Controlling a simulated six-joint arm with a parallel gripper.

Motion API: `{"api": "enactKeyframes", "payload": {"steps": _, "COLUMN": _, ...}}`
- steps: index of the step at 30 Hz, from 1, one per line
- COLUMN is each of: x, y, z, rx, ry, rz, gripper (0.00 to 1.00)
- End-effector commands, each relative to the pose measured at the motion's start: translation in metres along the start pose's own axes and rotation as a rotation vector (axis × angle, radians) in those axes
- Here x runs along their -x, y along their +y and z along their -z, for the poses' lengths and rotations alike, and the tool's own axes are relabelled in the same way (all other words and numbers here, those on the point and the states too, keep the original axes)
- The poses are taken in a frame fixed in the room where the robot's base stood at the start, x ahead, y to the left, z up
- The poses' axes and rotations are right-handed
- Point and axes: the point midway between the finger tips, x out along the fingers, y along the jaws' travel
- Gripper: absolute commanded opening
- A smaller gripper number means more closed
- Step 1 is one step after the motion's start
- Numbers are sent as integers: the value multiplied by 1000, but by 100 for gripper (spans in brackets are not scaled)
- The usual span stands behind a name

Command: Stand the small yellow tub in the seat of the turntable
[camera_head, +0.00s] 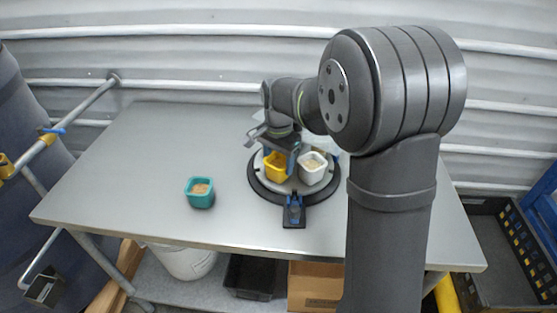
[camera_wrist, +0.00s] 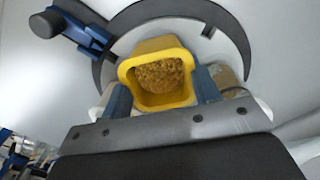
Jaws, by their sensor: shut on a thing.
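The small yellow tub (camera_head: 276,166) is at the turntable in the head view, left of a white tub. In the wrist view the yellow tub (camera_wrist: 158,75) holds brown granular substrate and sits between the two blue fingers. My gripper (camera_wrist: 163,92) is shut on the yellow tub. In the head view my gripper (camera_head: 282,157) reaches down over the turntable from behind. The turntable (camera_head: 266,193) is a round grey plate with a black rim. Whether the tub's base touches the plate cannot be told. The seat under it is hidden.
A white tub (camera_head: 313,170) with pale contents stands on the turntable close to the yellow one. A black and blue clamp (camera_head: 294,211) sticks out at the turntable's front. A teal tub (camera_head: 200,192) stands to the left on the grey table (camera_head: 130,165). The table's left part is clear.

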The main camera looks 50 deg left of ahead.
Motion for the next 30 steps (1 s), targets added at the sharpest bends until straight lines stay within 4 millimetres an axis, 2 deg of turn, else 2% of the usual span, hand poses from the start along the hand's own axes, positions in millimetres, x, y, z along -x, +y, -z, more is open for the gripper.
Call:
{"api": "enactKeyframes", "payload": {"steps": 11, "x": -4, "y": 0, "z": 0, "rx": 0, "ry": 0, "rz": 1, "gripper": 39}}
{"api": "enactKeyframes", "payload": {"steps": 12, "x": -4, "y": 0, "z": 0, "rx": 0, "ry": 0, "rz": 0, "gripper": 64}}
{"api": "enactKeyframes", "payload": {"steps": 15, "x": -4, "y": 0, "z": 0, "rx": 0, "ry": 0, "rz": 0, "gripper": 81}}
{"api": "enactKeyframes", "payload": {"steps": 26, "x": -4, "y": 0, "z": 0, "rx": 0, "ry": 0, "rz": 0, "gripper": 81}}
{"api": "enactKeyframes", "payload": {"steps": 30, "x": 5, "y": 0, "z": 0, "rx": 0, "ry": 1, "rz": 2, "gripper": 81}}
